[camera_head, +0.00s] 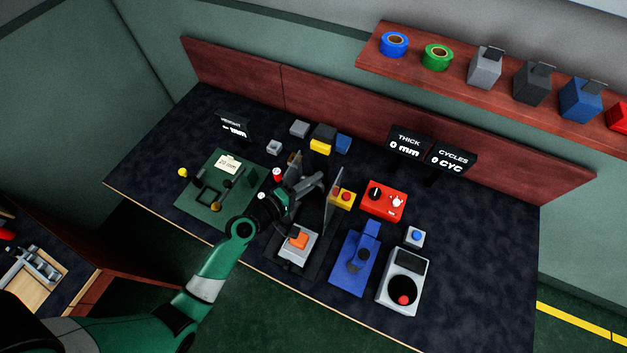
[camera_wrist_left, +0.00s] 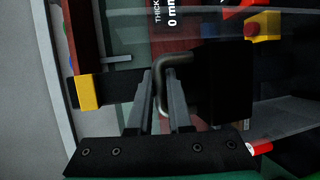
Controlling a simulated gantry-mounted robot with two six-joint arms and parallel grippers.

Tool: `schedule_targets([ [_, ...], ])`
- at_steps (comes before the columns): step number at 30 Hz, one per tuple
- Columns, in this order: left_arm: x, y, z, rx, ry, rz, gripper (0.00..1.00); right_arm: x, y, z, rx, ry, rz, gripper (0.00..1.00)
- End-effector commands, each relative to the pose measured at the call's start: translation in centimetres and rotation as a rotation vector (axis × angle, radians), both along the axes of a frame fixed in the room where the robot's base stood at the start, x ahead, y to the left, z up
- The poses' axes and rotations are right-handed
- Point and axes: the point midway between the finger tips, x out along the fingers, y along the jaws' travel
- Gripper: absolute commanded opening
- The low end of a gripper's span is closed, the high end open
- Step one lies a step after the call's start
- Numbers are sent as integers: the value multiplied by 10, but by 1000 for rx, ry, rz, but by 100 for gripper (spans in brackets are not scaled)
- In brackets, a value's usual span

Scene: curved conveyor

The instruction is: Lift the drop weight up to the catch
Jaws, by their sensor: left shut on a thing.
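My left gripper (camera_head: 312,184) is at the middle of the bench, beside an upright panel (camera_head: 334,199). In the left wrist view the fingers of the left gripper (camera_wrist_left: 163,82) are shut on a bent grey metal handle (camera_wrist_left: 159,92). The handle joins a black block (camera_wrist_left: 225,78), which looks like the drop weight. A dark bar with a yellow block (camera_wrist_left: 88,92) lies to the left of the fingers; I cannot tell whether it is the catch. In the head view the weight is hard to make out around the gripper. My right gripper is not in view.
A grey base with an orange block (camera_head: 298,238) stands just in front of the gripper. A yellow box with red buttons (camera_head: 342,197), a red control box (camera_head: 384,201) and a blue device (camera_head: 356,262) stand to the right. A green fixture (camera_head: 205,205) lies left.

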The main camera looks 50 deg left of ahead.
Motion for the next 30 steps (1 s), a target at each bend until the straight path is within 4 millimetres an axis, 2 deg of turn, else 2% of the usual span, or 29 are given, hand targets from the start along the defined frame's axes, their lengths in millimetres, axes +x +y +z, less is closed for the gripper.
schedule_targets([
  [1, 1, 0, 27, -1, -5, -1, 0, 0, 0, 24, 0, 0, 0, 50],
  [6, 0, 0, 50, 0, -5, 0, 0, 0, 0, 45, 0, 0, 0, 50],
  [19, 1, 0, 56, 1, -12, 0, 0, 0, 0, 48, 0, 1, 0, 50],
  [20, 2, 0, 56, 0, -12, 1, 19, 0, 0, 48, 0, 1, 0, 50],
  [24, 1, 0, 55, 0, -10, 1, 44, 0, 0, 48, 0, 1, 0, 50],
  [25, 1, 0, 55, 0, -10, 1, 47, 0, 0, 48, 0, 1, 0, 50],
  [30, 1, 0, 54, 0, -7, 1, 47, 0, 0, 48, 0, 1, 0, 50],
])
